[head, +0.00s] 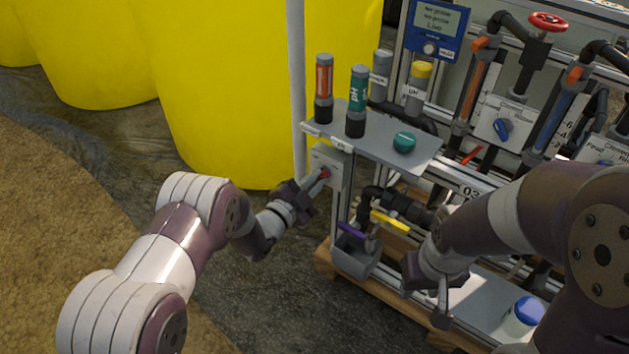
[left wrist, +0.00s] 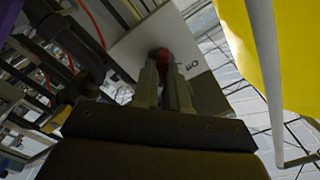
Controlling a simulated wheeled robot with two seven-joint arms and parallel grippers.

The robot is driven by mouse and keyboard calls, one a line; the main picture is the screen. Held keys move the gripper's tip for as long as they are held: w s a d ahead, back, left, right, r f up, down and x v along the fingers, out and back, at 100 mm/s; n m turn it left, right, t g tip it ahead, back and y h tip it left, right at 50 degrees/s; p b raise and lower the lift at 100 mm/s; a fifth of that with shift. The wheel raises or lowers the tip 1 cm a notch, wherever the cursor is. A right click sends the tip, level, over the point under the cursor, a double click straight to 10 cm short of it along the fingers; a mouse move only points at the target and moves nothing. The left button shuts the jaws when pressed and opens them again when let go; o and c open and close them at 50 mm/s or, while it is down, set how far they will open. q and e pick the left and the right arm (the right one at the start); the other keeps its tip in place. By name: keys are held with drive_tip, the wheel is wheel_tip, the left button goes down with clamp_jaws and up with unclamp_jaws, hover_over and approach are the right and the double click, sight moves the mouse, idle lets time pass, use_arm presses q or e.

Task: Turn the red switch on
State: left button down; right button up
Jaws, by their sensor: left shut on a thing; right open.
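The red switch (head: 326,173) sits on a light grey box (head: 334,160) fixed to the skid's post, below the small shelf. My left gripper (head: 319,179) reaches it from the left and is shut on the red switch. In the left wrist view the red switch (left wrist: 163,58) shows between the two fingertips, against the pale plate (left wrist: 140,45). The fingers hide most of the switch, so its turned position cannot be told. My right gripper (head: 442,300) is open and empty, low over the skid's lower deck.
The shelf (head: 380,145) above the switch holds a red-labelled bottle (head: 324,88), a teal pH bottle (head: 357,100) and a teal cap (head: 404,142). Yellow (head: 391,221) and purple (head: 352,230) handles are near a grey cup (head: 355,258). Large yellow tanks (head: 220,90) stand behind.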

use_arm(q)
drive_tip(key=c, duration=1.2)
unclamp_jaws()
drive_tip(key=shift+o, duration=0.2)
drive_tip(key=p+v, duration=0.5)
drive_tip(key=v, duration=0.8)
drive_tip(key=shift+w, duration=0.1)
